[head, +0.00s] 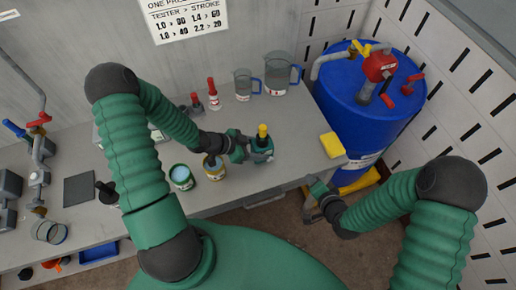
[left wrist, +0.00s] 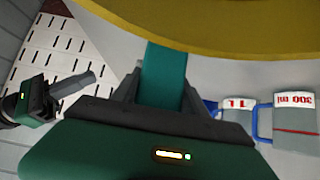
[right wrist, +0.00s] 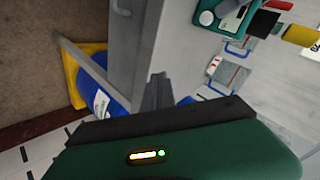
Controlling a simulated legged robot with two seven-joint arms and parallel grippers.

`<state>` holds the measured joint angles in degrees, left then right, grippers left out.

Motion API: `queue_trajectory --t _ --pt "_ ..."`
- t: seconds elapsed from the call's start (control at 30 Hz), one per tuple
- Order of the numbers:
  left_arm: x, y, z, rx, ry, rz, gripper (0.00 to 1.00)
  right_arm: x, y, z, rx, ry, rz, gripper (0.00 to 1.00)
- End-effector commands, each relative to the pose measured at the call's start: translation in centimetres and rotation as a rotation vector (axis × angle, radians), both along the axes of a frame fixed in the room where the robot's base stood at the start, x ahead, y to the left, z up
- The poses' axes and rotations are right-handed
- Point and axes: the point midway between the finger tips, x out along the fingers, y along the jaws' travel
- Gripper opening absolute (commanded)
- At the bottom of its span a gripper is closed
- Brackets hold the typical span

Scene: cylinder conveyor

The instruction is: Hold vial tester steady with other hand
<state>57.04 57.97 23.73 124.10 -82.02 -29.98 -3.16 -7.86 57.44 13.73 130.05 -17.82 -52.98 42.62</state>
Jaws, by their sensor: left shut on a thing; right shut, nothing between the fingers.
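The vial tester (head: 262,147) appears as a green and dark device with a yellow top, standing upright over the right part of the bench in the head view. My left gripper (head: 240,151) is shut on it from the left. In the left wrist view the fingers close on a teal part (left wrist: 165,75) below a large yellow disc (left wrist: 210,22). I cannot tell whether its base touches the bench. My right gripper (head: 316,188) is shut and empty, off the bench's front right edge, apart from the tester. Its closed fingers show in the right wrist view (right wrist: 158,92).
Two open tins, one green (head: 181,177) and one yellow (head: 214,168), stand left of the tester. Measuring jugs (head: 277,75) stand behind it. A yellow block (head: 332,145) lies near the bench's right edge. A blue drum (head: 350,110) stands beyond that edge.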

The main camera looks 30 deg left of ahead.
Motion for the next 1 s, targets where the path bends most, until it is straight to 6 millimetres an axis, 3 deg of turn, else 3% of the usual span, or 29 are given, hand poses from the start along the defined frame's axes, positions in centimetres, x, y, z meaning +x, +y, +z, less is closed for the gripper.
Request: queue_trajectory --t 0.03,0.13,0.2,0.37,0.8,1.0 --pt "0.0 0.1 -0.2 0.001 0.003 0.002 0.18 -1.3 2.2 -1.4 0.106 0.021 -0.019 0.00" --pt "0.0 0.1 -0.1 0.002 0.002 0.002 0.18 -3.3 5.5 -2.2 0.320 0.049 -0.072 0.00" --pt "0.0 0.1 -0.1 0.002 0.002 0.002 0.18 -4.4 6.9 -2.4 0.437 0.069 -0.108 0.00" --pt "0.0 0.1 -0.1 0.003 0.002 0.003 0.18 -5.7 8.2 -2.3 0.580 0.096 -0.156 0.00" --pt "0.0 0.1 0.0 0.002 0.000 0.002 0.18 -2.4 12.1 -2.2 0.594 0.094 -0.162 0.00" --pt "0.0 0.1 0.0 0.002 0.000 0.002 0.18 -1.8 12.7 -2.2 0.591 0.096 -0.162 0.00"
